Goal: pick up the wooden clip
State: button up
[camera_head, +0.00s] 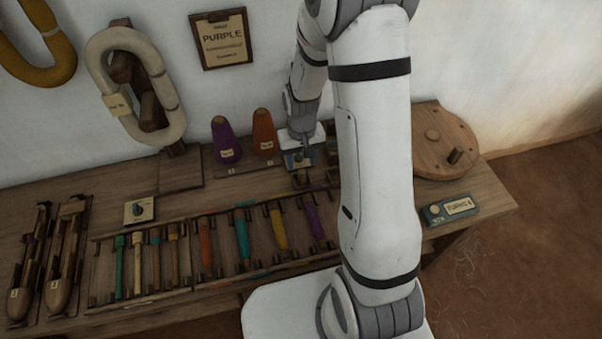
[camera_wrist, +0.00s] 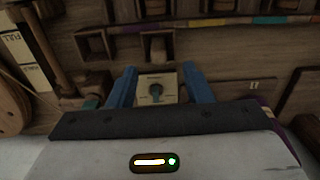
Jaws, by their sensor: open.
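I cannot make out the wooden clip for certain. In the wrist view a small pale wooden piece (camera_wrist: 157,50) sits in a square wooden frame just beyond my fingertips; it may be the clip. My gripper (camera_wrist: 159,78) is open, its two blue fingers apart, with nothing held between them. A small pale plate with a dark knob (camera_wrist: 157,91) shows between the fingers, below them as far as I can tell. In the head view my gripper (camera_head: 303,150) is low over the back of the bench, right of the orange cone; the arm partly hides that area.
An empty square frame (camera_wrist: 95,45) is left of the pale piece. On the bench (camera_head: 480,190) are purple (camera_head: 226,142) and orange (camera_head: 264,134) cones, a rack of coloured bobbins (camera_head: 242,235), shuttles (camera_head: 67,255), a round wooden disc (camera_head: 440,140) and a teal box (camera_head: 450,209).

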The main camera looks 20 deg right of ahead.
aim_at(302, 171)
notch_tip(302, 171, down, 6)
jog(key=shift+w+d+f, duration=0.1)
dwell(0.4)
grip_shut()
dwell(0.3)
